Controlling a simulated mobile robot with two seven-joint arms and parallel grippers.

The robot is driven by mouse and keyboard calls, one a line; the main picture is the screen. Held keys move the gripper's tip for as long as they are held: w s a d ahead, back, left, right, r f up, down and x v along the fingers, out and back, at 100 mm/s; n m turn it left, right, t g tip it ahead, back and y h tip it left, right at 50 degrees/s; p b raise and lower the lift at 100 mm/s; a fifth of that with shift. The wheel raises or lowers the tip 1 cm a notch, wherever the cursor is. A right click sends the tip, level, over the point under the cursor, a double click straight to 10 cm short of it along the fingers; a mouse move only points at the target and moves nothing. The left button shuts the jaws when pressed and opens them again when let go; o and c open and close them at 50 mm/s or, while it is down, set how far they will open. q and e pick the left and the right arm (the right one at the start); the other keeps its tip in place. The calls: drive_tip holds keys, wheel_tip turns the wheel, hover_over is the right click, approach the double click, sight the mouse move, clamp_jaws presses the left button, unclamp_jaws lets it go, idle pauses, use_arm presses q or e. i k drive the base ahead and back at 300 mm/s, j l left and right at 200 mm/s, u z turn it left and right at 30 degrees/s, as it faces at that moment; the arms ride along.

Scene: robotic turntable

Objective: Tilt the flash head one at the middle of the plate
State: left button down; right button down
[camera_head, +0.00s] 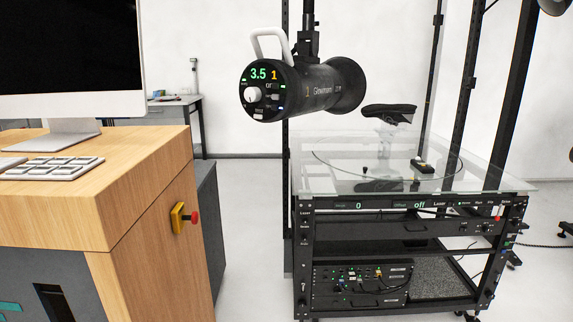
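The flash head (305,90) is a black cylinder hanging from a vertical black stand in the upper middle. Its round control panel, with green digits, a white knob and a white handle loop, faces me. Its flared end points right and away, roughly level. The glass plate (325,176) lies on top of a black equipment rack, below and to the right of the flash head. A round turntable outline shows on the plate. A dark shoe-like object (389,113) stands raised above it. Neither of my grippers is in view.
A wooden desk (150,215) with a monitor (70,55) and keyboard fills the left. A yellow and red emergency button (183,219) sits on its side. Black vertical posts (465,90) stand behind the rack. Open floor shows between desk and rack.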

sight(307, 86)
drive_tip(key=j+z, duration=0.1)
drive_tip(key=z, duration=0.4)
drive_tip(key=j+z, duration=0.35)
drive_tip(key=k+j+z, duration=0.15)
drive_tip(key=j+z, duration=0.15)
drive_tip(key=j, duration=0.15)
drive_tip(key=k+j+z, duration=0.1)
drive_tip(key=j, duration=0.2)
drive_tip(key=j+z, duration=0.1)
drive_tip(key=j, duration=0.2)
drive_tip(key=k+j+z, duration=0.1)
drive_tip(key=k+j, duration=0.15)
drive_tip(key=j, duration=0.25)
drive_tip(key=k+j, duration=0.2)
drive_tip(key=j, duration=0.2)
drive_tip(key=k+j, duration=0.15)
drive_tip(key=j, duration=0.25)
drive_tip(key=k+j, duration=0.15)
drive_tip(key=j, duration=0.25)
